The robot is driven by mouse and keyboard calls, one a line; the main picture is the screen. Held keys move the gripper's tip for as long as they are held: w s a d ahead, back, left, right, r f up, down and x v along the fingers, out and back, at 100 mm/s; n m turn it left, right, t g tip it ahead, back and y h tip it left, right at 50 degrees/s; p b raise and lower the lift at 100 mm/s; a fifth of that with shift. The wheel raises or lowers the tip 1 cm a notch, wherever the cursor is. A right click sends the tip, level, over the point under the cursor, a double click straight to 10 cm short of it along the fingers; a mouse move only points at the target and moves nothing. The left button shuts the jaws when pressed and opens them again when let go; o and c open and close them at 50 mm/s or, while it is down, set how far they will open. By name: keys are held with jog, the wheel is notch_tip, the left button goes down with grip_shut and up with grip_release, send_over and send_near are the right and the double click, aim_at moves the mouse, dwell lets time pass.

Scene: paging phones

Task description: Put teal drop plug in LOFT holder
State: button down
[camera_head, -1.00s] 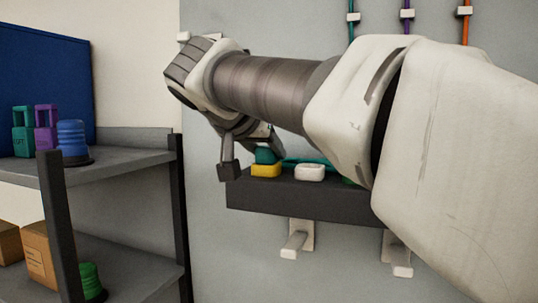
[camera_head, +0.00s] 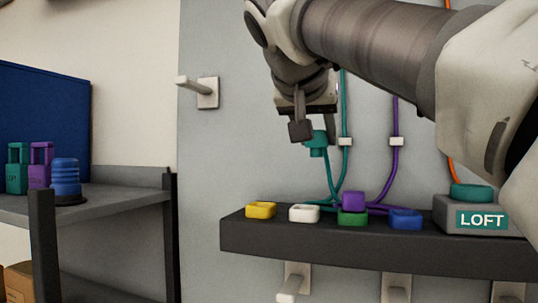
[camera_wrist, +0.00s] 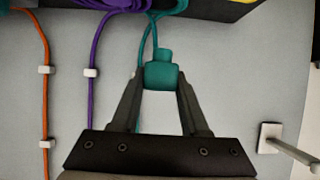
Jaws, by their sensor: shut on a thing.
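The teal drop plug (camera_head: 317,143) is in my gripper (camera_head: 310,128), with a teal cord running down from it. In the wrist view the plug (camera_wrist: 161,75) sits between the fingertips of my gripper (camera_wrist: 160,80), which are closed on its sides. It hangs in front of the grey wall, above the dark ledge. A grey box labelled LOFT (camera_head: 450,222) stands at the right end of the ledge, with a round teal piece (camera_head: 472,192) on top. My gripper is up and left of this box.
The dark ledge (camera_head: 300,240) carries yellow (camera_head: 261,210), white (camera_head: 304,213), green (camera_head: 352,218) and blue (camera_head: 405,219) pieces. A purple plug (camera_head: 353,201) stands over the green one. Wall cords run behind. A shelf (camera_head: 110,195) is at left; a wall peg (camera_head: 205,92) juts out.

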jog(key=shift+s+d+r, duration=0.35)
jog(key=shift+d+r, duration=0.2)
jog(key=shift+d, duration=0.2)
jog(key=shift+r+p, duration=0.45)
jog(key=shift+p, duration=0.05)
jog(key=shift+f, duration=0.1)
jog(key=s+d, duration=0.3)
jog(key=d, duration=0.7)
jog(key=s+d, duration=0.3)
jog(key=d, duration=0.7)
jog(key=shift+s+d, duration=0.35)
